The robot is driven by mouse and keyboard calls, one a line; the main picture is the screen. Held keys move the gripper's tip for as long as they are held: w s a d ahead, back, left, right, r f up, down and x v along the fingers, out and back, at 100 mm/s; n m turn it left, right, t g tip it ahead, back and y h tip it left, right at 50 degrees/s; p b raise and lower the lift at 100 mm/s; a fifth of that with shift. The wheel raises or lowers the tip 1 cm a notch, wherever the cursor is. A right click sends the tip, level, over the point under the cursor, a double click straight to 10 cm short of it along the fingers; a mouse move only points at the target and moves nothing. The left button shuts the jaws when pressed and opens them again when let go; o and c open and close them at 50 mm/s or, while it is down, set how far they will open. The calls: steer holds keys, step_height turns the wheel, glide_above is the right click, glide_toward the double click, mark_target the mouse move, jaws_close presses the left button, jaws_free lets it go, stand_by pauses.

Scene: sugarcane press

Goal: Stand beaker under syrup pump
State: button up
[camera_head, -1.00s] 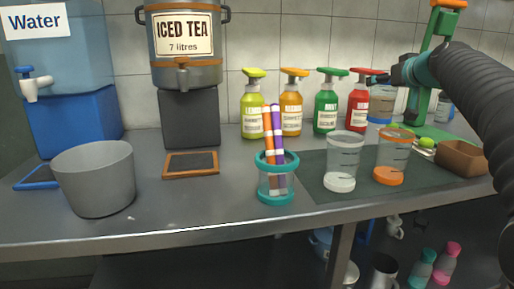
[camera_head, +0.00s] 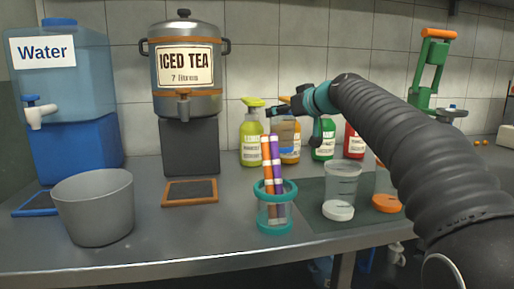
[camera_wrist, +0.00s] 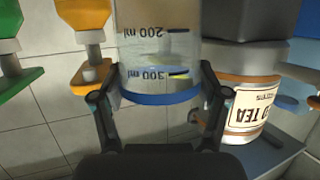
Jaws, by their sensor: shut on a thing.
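My gripper (camera_wrist: 160,105) is shut on a clear beaker (camera_wrist: 160,50) with a blue band, seen close up in the wrist view with its millilitre marks. In the head view the held beaker (camera_head: 287,131) is in front of the orange syrup pump (camera_head: 290,155) and hides part of it. The yellow-green pump (camera_head: 251,140) stands just left of it. The green pump (camera_head: 323,145) and red pump (camera_head: 354,142) stand to the right, partly behind my arm. The beaker appears about upright; whether it touches the counter cannot be told.
A teal-rimmed jar (camera_head: 275,209) with coloured sticks stands in front. A white-based beaker (camera_head: 340,190) and an orange-based beaker (camera_head: 386,201) stand on the dark mat (camera_head: 312,192). A grey bucket (camera_head: 95,208), water dispenser (camera_head: 72,90) and iced tea urn (camera_head: 187,65) are left.

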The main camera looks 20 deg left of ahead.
mark_target(282, 130)
steer(key=a+f, duration=0.7)
steer(key=f, duration=0.1)
steer(key=shift+w+a+f, duration=0.25)
steer(key=shift+w+a, duration=0.05)
steer(key=shift+a, duration=0.05)
steer(key=shift+f+b, duration=0.15)
steer(key=shift+b, duration=0.2)
steer(key=o, duration=1.8)
steer(key=b+v, duration=0.1)
steer(key=v, duration=0.6)
steer(key=shift+d+r+b, duration=0.2)
steer(key=shift+b, duration=0.15)
steer(key=shift+s, duration=0.15)
